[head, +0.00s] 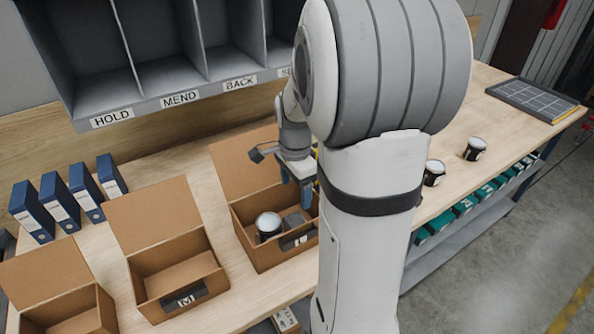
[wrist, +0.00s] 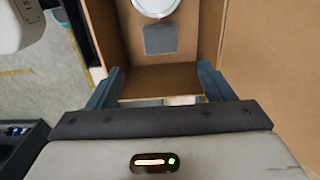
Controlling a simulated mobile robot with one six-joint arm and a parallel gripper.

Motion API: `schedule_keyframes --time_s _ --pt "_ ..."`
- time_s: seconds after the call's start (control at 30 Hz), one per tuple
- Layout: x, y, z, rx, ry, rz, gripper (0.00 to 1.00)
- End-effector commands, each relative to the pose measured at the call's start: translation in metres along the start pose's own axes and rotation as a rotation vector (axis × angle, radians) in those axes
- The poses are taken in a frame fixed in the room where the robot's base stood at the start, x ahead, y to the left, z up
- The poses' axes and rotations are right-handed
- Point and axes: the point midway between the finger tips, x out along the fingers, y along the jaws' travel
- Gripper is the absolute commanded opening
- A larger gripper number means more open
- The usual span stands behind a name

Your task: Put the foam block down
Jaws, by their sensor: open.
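The grey foam block (head: 292,220) lies in the right-hand open cardboard box (head: 268,257), beside a dark can with a pale lid (head: 268,226). In the wrist view the block (wrist: 160,39) is a flat grey square on the box floor, just below the round white lid (wrist: 154,6). My gripper (wrist: 160,82) is open, with one blue finger on each side and nothing between them. The block lies beyond the fingertips, apart from them. In the head view my gripper (head: 301,186) is over the box, partly hidden by my arm.
Two more open cardboard boxes (head: 160,295) (head: 92,318) stand to the left; one has a label marked M. Blue binders (head: 62,200) stand behind them. Labelled cubbies (head: 160,75) are above. Two cans (head: 433,172) (head: 475,149) and a gridded tray (head: 533,99) are right.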

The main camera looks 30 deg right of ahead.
Motion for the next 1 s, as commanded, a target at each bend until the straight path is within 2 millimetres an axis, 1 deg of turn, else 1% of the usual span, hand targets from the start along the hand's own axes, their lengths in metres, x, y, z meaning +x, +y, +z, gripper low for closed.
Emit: schedule_keyframes --time_s 0.03,0.1,0.2,0.37,0.47,0.57,0.67,0.7,0.8,0.9,1.0 --pt "-0.011 -0.001 0.0 0.0 0.002 -0.005 0.75" --pt "-0.025 -0.001 0.0 0.0 0.002 -0.005 0.75" --pt "-0.04 -0.001 0.0 0.0 0.001 -0.003 0.75" --pt "-0.054 0.0 0.001 -0.008 0.001 -0.002 0.75" --pt "-0.062 0.007 0.012 -0.095 0.007 -0.017 0.75" --pt "-0.071 0.022 0.036 -0.308 0.025 -0.053 0.75" --pt "-0.079 0.046 0.067 -0.61 0.059 -0.1 0.75" --pt "-0.08 0.056 0.078 -0.737 0.075 -0.117 0.75" --pt "-0.081 0.082 0.102 -1.031 0.12 -0.156 0.75" --pt "-0.079 0.102 0.118 -1.269 0.164 -0.185 0.75" --pt "-0.076 0.115 0.128 -1.429 0.196 -0.201 0.75"
